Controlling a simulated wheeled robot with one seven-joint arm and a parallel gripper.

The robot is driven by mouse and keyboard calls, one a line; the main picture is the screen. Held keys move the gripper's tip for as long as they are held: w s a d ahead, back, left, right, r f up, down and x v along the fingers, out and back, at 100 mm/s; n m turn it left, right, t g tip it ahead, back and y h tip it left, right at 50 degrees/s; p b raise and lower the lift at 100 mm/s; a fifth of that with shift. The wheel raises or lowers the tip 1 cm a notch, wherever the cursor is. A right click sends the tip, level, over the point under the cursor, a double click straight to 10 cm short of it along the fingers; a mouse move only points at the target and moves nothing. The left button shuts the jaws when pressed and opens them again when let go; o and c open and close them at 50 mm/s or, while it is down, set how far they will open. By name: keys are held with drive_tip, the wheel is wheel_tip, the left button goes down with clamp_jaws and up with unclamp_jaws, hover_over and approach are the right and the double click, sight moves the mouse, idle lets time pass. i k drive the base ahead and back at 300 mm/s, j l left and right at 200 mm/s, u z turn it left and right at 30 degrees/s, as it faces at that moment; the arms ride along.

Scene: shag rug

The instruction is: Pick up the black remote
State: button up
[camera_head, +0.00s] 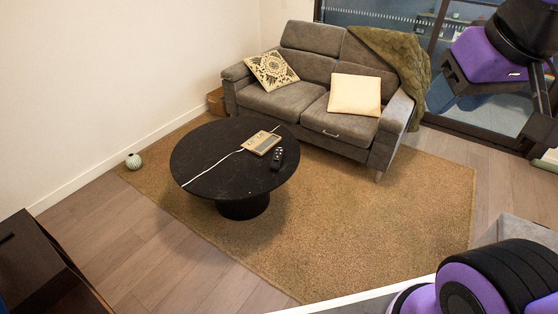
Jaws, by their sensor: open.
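The black remote (277,158) lies on the round black coffee table (215,177), right of the table's middle and close to its right edge. It sits just right of a small tan book-like or box-like item (262,143), with a narrow gap or light contact that I cannot tell apart. Light buttons show on the remote's top. Purple and black parts of my arm show at the upper right and lower right, far from the table. I cannot make out my gripper's fingers in this view. Nothing covers the remote.
A grey sofa (314,71) with two cushions and a green throw (396,58) stands behind the table. A tan rug (370,222) lies under the table, with open room on its right. Dark furniture (38,262) is at lower left.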

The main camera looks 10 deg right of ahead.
sight(280, 156)
drive_tip(key=i+l+u, duration=0.1)
drive_tip(key=i+u, duration=0.15)
drive_tip(key=i, duration=0.35)
drive_tip(key=i+l+u, duration=0.3)
drive_tip(key=i+l, duration=0.25)
drive_tip(key=i, duration=0.25)
drive_tip(key=i+l+u, duration=0.3)
drive_tip(key=i+l, duration=0.4)
